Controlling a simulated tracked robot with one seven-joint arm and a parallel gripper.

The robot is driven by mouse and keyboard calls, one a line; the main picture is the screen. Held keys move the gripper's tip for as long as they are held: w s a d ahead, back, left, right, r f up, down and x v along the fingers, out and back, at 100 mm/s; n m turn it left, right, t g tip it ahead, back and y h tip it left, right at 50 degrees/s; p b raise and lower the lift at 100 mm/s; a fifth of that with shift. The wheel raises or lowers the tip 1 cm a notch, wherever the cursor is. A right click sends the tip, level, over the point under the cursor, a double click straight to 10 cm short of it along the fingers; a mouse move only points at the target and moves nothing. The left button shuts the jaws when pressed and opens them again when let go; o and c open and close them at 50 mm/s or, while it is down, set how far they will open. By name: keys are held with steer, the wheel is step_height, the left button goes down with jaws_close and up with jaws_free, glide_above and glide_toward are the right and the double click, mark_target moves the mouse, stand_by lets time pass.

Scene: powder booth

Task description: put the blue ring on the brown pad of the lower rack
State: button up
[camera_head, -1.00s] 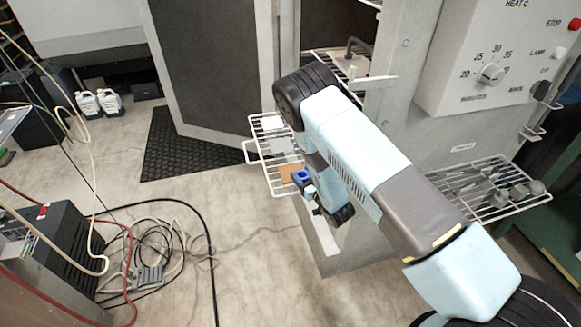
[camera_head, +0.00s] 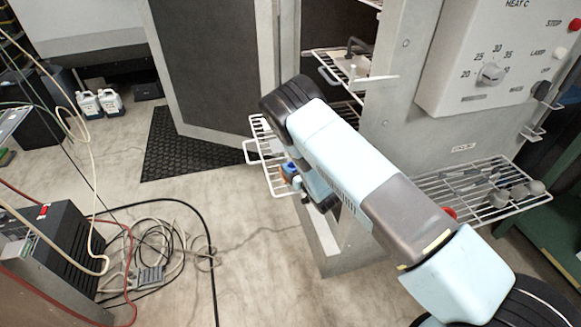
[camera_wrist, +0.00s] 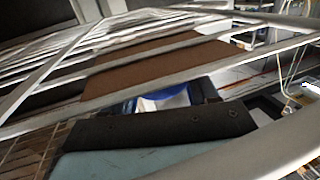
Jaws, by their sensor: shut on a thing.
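The blue ring (camera_head: 290,167) is held in my gripper (camera_head: 294,175), beside the outer end of the lower rack (camera_head: 253,157) in the head view. The wrist view shows the blue ring (camera_wrist: 165,102) partly, at the dark jaws, which hide the rest. The brown pad (camera_wrist: 150,72) lies just beyond the ring in the wrist view, with white rack wires crossing in front of it. I cannot tell whether the ring touches the rack or the pad.
An upper rack (camera_head: 330,72) carries a dark-handled item inside the cabinet. The open cabinet door (camera_head: 205,65) stands left of the racks. A side rack (camera_head: 470,190) with several grey parts is at right.

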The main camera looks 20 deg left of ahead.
steer(key=o, duration=1.1)
steer(key=v, duration=1.2)
